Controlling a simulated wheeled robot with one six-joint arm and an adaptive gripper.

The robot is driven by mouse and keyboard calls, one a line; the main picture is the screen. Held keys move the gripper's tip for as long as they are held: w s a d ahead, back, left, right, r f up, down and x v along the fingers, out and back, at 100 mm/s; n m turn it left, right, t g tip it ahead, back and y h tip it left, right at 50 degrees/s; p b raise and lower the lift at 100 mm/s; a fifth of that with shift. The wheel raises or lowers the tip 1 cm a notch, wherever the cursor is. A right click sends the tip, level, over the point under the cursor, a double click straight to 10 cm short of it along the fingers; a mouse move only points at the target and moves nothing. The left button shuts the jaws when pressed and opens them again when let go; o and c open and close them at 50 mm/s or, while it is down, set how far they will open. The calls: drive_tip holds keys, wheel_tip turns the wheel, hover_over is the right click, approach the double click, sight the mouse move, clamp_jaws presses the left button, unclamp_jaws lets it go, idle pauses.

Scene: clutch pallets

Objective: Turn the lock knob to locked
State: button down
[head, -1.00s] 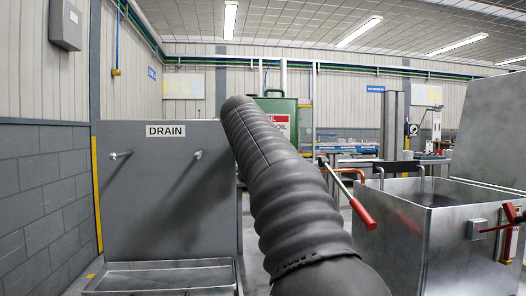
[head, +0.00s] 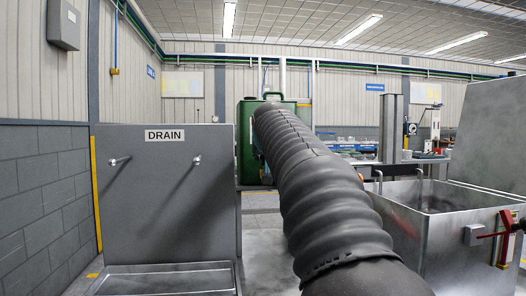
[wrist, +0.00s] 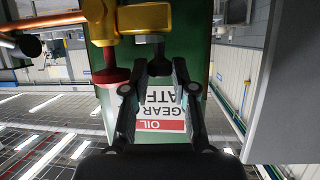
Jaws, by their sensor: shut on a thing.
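The lock knob looks to be the small dark piece (wrist: 158,66) between my fingertips in the wrist view, below a brass fitting (wrist: 145,18). My gripper (wrist: 160,72) is shut on it, one finger on each side. The fingers hide much of the knob, so its turn position cannot be told. A red round knob (wrist: 110,76) sits left of the fingers, apart from them. The green tank (wrist: 150,150) with its oil label is behind. In the head view my arm covers the gripper and knob; part of the green tank (head: 246,150) shows.
A grey drain panel (head: 165,190) with a tray (head: 165,279) stands at the left. A metal basin (head: 455,240) with a red lever (head: 507,225) stands at the right. In the wrist view a large grey surface (wrist: 290,100) is close at the right.

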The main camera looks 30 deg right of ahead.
drive_tip(key=shift+d+n+t+y, duration=0.2)
drive_tip(key=shift+n+t+y, duration=0.05)
drive_tip(key=shift+n+y, duration=0.75)
drive_tip(key=shift+d+n+t+y, duration=0.2)
drive_tip(key=shift+n+t+y, duration=0.05)
drive_tip(key=shift+n+y, duration=0.75)
drive_tip(key=shift+y, duration=0.4)
drive_tip(key=c, duration=1.2)
unclamp_jaws()
drive_tip(key=shift+a+h, duration=0.1)
drive_tip(key=shift+h, duration=0.2)
